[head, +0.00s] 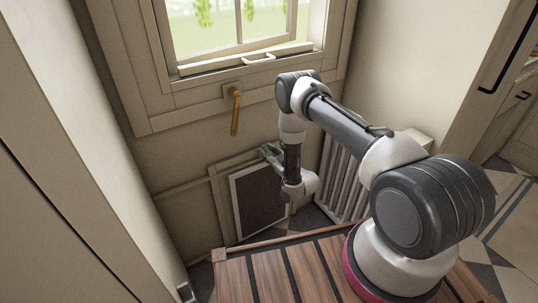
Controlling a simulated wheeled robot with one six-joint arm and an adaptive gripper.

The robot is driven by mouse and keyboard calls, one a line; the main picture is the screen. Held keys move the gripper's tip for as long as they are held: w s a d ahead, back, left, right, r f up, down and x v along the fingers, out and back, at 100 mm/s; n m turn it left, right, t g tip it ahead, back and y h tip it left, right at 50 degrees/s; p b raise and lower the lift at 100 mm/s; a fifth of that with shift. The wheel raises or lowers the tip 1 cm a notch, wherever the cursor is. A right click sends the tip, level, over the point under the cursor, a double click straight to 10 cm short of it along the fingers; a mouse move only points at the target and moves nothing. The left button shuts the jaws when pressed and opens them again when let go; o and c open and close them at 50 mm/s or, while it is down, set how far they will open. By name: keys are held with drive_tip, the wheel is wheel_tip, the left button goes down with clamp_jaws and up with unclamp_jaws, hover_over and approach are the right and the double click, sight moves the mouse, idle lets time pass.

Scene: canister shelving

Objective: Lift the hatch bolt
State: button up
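A hatch (258,205) with a dark panel in a pale frame is set low in the wall under the window. My arm reaches down in front of it, and my gripper (268,152) is at the hatch's upper edge, pointing toward the wall. The gripper is small and partly covered by my wrist, so I cannot tell whether it is open or shut, or whether it touches anything. I cannot make out the hatch bolt; it may be hidden behind the gripper or wrist.
A brass-coloured handle (235,112) hangs from the sill below the window (240,30). A white radiator (342,183) stands right of the hatch, close to my arm. A pale cabinet side (75,110) bounds the left. Some checkered floor (325,218) shows below.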

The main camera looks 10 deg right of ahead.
drive_tip(key=shift+o, duration=0.4)
drive_tip(key=shift+w+a+r, duration=0.1)
drive_tip(key=shift+w+a, duration=0.05)
drive_tip(key=shift+s, duration=0.3)
drive_tip(key=v, duration=1.1)
drive_tip(key=shift+s+d, duration=0.2)
drive_tip(key=shift+d, duration=0.05)
